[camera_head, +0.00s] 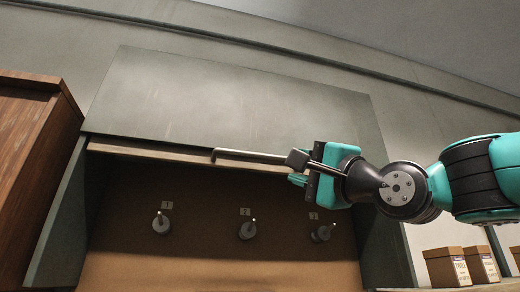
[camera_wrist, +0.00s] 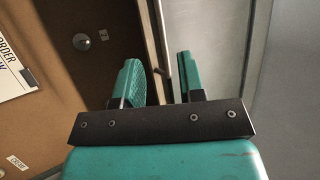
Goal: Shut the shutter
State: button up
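The grey-green shutter (camera_head: 230,105) covers the upper part of a cabinet front in the head view; its lower edge sits above an open brown interior. A thin metal handle (camera_head: 245,155) runs along that edge. My gripper (camera_head: 309,166) is at the handle's right end, partly overlapping it. In the wrist view, the two teal fingers of my gripper (camera_wrist: 160,82) stand apart with a gap between them. The shutter's edge strip (camera_wrist: 154,35) runs behind this gap. I cannot tell whether either finger touches the handle.
Three numbered round knobs or pegs (camera_head: 247,230) are on the interior's back panel. A wooden cabinet (camera_head: 35,150) stands at the left. Cardboard boxes (camera_head: 447,267) sit on a shelf at the lower right. A white printed sheet (camera_wrist: 12,70) shows in the wrist view.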

aim_at(262, 156)
jog(key=p+x, duration=0.7)
jog(key=x, duration=0.5)
jog(key=shift+r, duration=0.15)
jog(key=shift+w+a+r+p, duration=0.1)
jog(key=shift+w+a+p, duration=0.15)
jog(key=shift+w+p, duration=0.1)
grip_shut()
